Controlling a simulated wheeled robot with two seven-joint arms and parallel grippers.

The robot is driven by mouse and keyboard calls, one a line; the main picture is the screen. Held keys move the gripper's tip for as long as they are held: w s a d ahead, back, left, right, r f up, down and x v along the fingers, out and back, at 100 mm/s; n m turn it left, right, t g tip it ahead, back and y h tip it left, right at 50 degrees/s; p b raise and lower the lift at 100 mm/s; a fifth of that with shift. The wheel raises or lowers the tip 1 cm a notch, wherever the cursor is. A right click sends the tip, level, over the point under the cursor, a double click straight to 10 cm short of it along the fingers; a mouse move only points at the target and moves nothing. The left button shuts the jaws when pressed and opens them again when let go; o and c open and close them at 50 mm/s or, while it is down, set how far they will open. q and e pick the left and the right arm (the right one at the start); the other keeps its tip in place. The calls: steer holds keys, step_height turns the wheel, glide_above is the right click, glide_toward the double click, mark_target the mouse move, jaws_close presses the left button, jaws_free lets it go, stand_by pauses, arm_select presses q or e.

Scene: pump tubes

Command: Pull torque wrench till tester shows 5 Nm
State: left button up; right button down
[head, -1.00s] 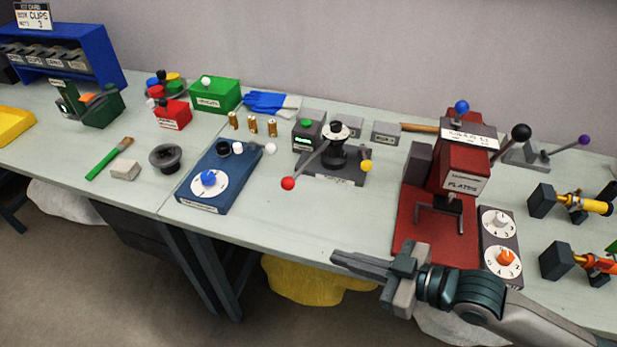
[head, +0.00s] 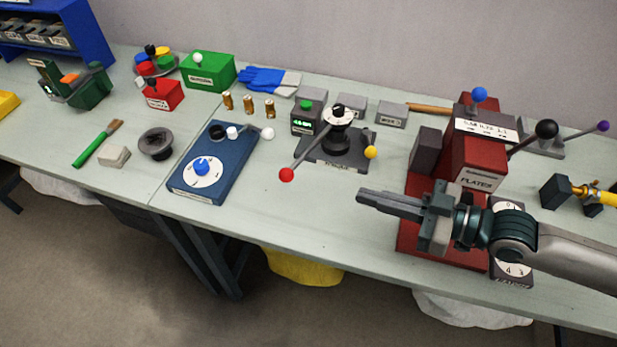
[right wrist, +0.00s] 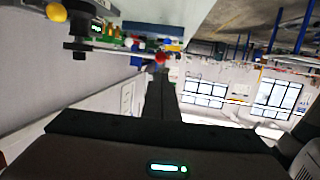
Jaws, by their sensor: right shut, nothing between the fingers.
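The tester (head: 307,120) is a dark box with a green knob and lit green digits, too small to read surely. My right gripper (head: 361,197) is shut and empty, above the table, right of the red ball and apart from it. In the right wrist view the red ball (right wrist: 161,58) shows just beyond the fingertips. My left gripper is out of view.
The red press (head: 480,160) stands behind and under my right arm. A blue box with a dial (head: 215,165) lies to the left of the wrench. The table front between blue box and press is clear.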

steer(key=shift+a+p, duration=0.55)
steer(key=shift+a, duration=0.4)
steer(key=p, duration=0.5)
glide_toward(290, 173)
steer(key=x, duration=0.2)
steer(key=f+x, duration=0.1)
steer(key=x, duration=0.1)
steer(key=shift+w+a, duration=0.2)
steer(key=shift+w, duration=0.05)
steer(key=shift+w+a+f, duration=0.25)
steer(key=shift+w+a, duration=0.05)
steer(key=shift+a, duration=0.2)
steer(key=shift+r+x, duration=0.2)
steer(key=shift+x, duration=0.9)
steer(key=shift+r+x, duration=0.2)
steer(key=shift+x, duration=0.95)
steer(key=shift+s+r, duration=0.1)
steer(key=shift+a, duration=0.1)
